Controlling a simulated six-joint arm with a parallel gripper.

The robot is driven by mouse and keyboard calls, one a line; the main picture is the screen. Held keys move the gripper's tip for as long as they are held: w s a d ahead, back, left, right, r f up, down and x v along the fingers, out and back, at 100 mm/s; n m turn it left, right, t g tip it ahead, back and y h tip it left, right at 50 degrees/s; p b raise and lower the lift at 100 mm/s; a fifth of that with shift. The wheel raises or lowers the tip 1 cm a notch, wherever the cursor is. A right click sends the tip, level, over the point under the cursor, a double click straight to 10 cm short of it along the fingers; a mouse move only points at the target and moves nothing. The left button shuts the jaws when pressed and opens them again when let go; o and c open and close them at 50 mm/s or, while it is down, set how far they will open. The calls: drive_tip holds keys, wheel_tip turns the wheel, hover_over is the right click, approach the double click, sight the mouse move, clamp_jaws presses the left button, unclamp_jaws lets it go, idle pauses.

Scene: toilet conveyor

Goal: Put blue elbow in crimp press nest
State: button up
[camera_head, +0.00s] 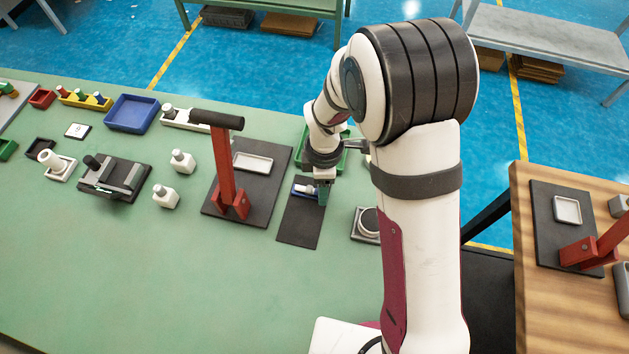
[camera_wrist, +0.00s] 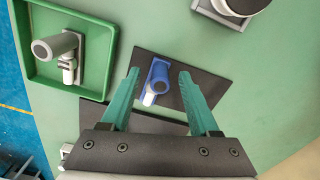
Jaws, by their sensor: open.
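A blue elbow-like part (camera_wrist: 161,74) with a grey round end and a white tip lies on a dark mat in the wrist view. In the head view this blue part (camera_head: 302,187) shows beside my gripper, partly hidden by it. My gripper (camera_wrist: 157,73) is open, its two teal fingers on either side of the blue part, apart from it. In the head view my gripper (camera_head: 322,190) is low over the dark mat (camera_head: 298,226). A red-levered press (camera_head: 226,165) stands to the left, with a pale, empty-looking nest (camera_head: 253,162) on its dark base.
A green tray (camera_wrist: 104,50) holds a grey and white fitting. A round-topped grey device (camera_head: 367,224) stands right of the mat. White fittings (camera_head: 182,161), a black fixture (camera_head: 116,176) and a blue bin (camera_head: 131,113) lie left. Another red press (camera_head: 592,248) is on the wooden table.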

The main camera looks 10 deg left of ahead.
drive_tip(key=shift+f, duration=0.75)
drive_tip(key=shift+c, duration=0.4)
clamp_jaws()
drive_tip(key=shift+r, duration=0.15)
